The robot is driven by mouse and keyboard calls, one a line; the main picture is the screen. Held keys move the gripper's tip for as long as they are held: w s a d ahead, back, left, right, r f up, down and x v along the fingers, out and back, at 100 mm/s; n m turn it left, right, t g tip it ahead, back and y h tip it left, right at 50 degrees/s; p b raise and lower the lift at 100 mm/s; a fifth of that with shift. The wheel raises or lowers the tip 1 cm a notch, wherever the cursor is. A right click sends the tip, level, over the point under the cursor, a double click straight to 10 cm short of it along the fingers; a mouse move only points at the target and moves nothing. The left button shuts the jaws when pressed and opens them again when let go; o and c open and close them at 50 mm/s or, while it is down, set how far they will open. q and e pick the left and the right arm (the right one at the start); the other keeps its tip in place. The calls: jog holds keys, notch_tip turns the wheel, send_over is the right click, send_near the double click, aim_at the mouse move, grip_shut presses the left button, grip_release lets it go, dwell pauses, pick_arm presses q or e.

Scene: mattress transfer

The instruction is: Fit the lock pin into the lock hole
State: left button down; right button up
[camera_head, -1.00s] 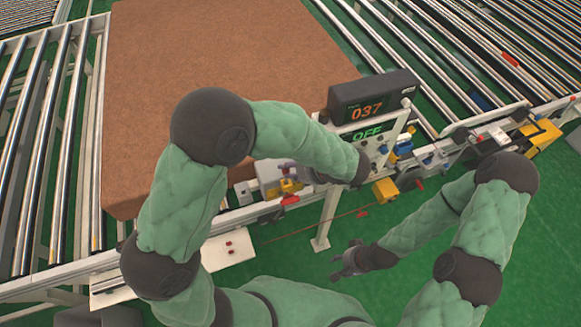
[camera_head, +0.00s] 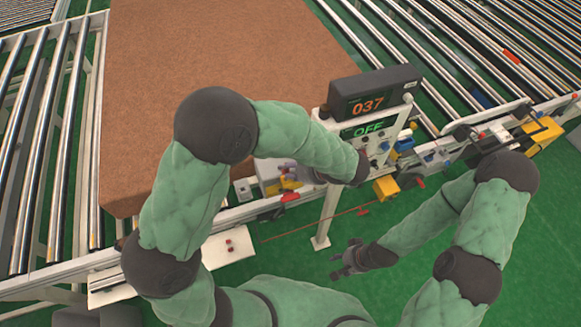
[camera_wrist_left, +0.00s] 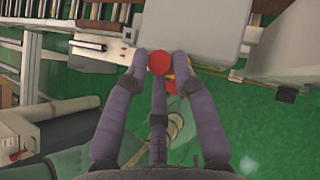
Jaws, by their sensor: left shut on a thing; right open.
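My left gripper (camera_head: 286,170) is beside the grey box (camera_head: 268,176) below the display post, partly hidden by my forearm. In the left wrist view its fingers (camera_wrist_left: 160,62) are closed around a round red knob, which I take to be the lock pin (camera_wrist_left: 159,61). A yellow part shows just behind the knob. The pin's shaft is hidden, and I cannot make out the lock hole. In the head view a yellow part (camera_head: 291,184) and a red part (camera_head: 289,197) sit just under the fingers. My right gripper (camera_head: 345,262) is open and empty above the green floor.
A large brown mattress (camera_head: 220,60) lies on the roller conveyor at the back. A display unit (camera_head: 374,92) reading 037 stands on a white post, with an OFF panel under it.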

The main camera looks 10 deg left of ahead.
pick_arm(q)
jog(key=shift+f+b, duration=1.3)
jog(key=shift+f, duration=0.65)
jog(key=c, duration=0.9)
grip_release()
jog(key=shift+c, duration=0.2)
jog(key=v, duration=1.2)
